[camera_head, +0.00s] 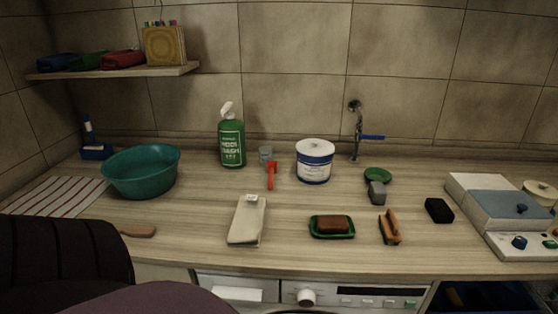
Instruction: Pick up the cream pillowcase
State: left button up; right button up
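A cream folded cloth (246,222), which looks like the cream pillowcase, lies on the wooden counter (290,257) near its front edge, left of the middle. It looks flat and narrow, with its long side running away from me. Nothing touches it or covers it. Neither of my grippers shows in the head view.
A green soap dish with a brown bar (333,226) and a wooden brush (389,228) lie to the cloth's right. Behind stand a green bottle (232,143), a red-handled tool (271,175) and a white tub (314,162). A teal basin (141,172) stands left. Dark shapes cover the lower left.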

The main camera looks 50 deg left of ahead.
aim_at(246, 227)
jog(key=u, duration=1.85)
